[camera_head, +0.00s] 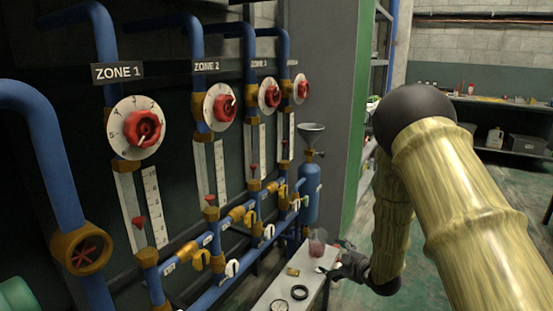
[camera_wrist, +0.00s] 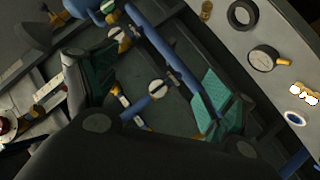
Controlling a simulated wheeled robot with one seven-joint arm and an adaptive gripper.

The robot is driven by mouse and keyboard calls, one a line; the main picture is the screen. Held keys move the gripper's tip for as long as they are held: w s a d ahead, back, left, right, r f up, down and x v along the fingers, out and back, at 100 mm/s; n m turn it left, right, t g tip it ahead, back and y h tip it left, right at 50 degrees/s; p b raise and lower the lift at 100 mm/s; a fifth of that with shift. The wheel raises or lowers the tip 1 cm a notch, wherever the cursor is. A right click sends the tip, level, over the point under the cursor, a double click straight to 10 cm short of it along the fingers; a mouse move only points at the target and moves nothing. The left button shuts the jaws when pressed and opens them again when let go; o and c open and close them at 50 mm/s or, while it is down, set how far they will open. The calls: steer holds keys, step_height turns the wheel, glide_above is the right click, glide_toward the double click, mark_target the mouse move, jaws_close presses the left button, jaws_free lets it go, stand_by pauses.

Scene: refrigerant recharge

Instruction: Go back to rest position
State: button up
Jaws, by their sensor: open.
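My gripper (camera_head: 340,262) is at the end of my arm, over the right end of a white bench (camera_head: 268,294) beside the pipe panel. In the wrist view, the two green-padded fingers of my gripper (camera_wrist: 155,85) are spread apart with nothing between them. Blue pipes and a valve with a white handle (camera_wrist: 157,88) show behind the gap. A clear cup with pinkish contents (camera_head: 317,243) stands on the bench just left of my gripper in the head view; I cannot tell whether they touch.
A black ring (camera_head: 299,292), a gauge (camera_head: 279,306) and a brass piece (camera_head: 292,271) lie on the bench. Blue pipes with red-handled zone valves (camera_head: 144,128) fill the left. A blue cylinder with a funnel (camera_head: 310,192) stands behind. Green floor (camera_head: 440,290) is open at the right.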

steer(key=s+d+f+m+g+h, duration=0.1)
steer(key=s+f+m+g+h, duration=0.2)
steer(key=s+f, duration=0.8)
steer(key=s+d+f+m+g, duration=0.1)
steer(key=s+f+m+g, duration=0.45)
steer(key=s, duration=0.95)
steer(key=s+d+f+m+h, duration=0.2)
steer(key=s+f+m, duration=0.1)
steer(key=s+f, duration=0.9)
steer(key=s+m+g, duration=0.3)
steer(key=s+g, duration=0.1)
steer(key=s, duration=1.3)
step_height(320, 180, up, 17)
steer(key=h+p, duration=0.1)
steer(key=p, duration=1.5)
steer(key=shift+a, duration=0.3)
steer(key=shift+f+n, duration=0.1)
steer(key=shift+n, duration=0.15)
